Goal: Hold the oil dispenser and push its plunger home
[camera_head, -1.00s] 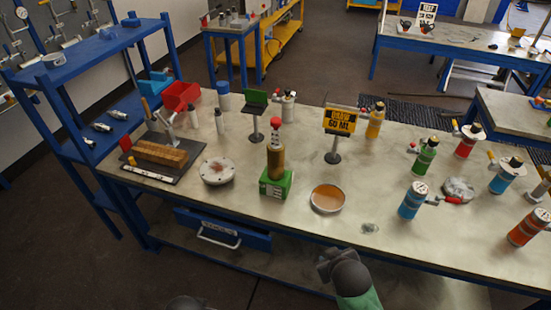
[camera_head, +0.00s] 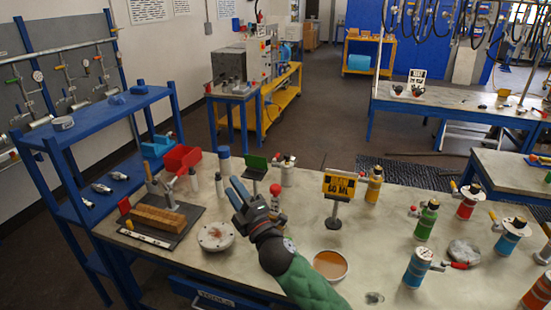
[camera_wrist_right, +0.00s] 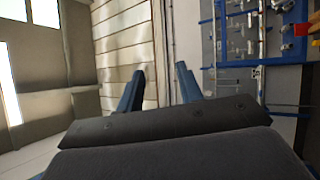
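The oil dispenser's red plunger knob (camera_head: 275,189) shows just beyond my right arm. Its amber body and green block are hidden behind that arm now. My right gripper (camera_head: 234,189) is raised in front of the dispenser, slightly left of the knob in the head view, with its fingers pointing up and left. In the right wrist view, its two blue fingers (camera_wrist_right: 160,70) stand apart with nothing between them. I cannot tell how far the gripper is from the dispenser. My left gripper is not in view.
A white flange disc (camera_head: 216,236) lies left of my arm. A dish of amber liquid (camera_head: 330,265) and a yellow 60 ML sign (camera_head: 339,186) are to the right. A green stand (camera_head: 256,163) is behind. Several bottles stand further right.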

